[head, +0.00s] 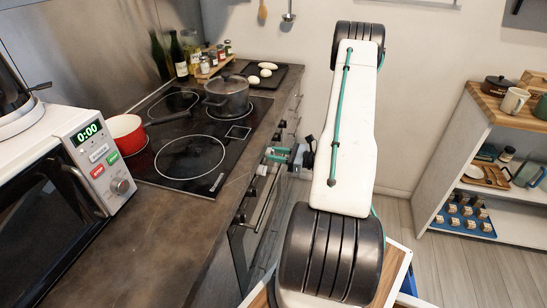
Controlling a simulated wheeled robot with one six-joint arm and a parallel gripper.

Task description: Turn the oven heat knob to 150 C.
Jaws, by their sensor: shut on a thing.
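The oven (245,245) is built into the counter front below the black cooktop, and I see it from above at a steep angle. Several small dark knobs (240,217) line its front panel. My gripper (270,156) reaches in from the right at that panel. It is shut on a knob near the middle of the row. The fingers mostly hide this knob, so I cannot read its setting or any temperature marks.
A microwave (75,200) stands on the counter at the left. A shelf unit (490,145) stands at the right, with clear floor before it.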

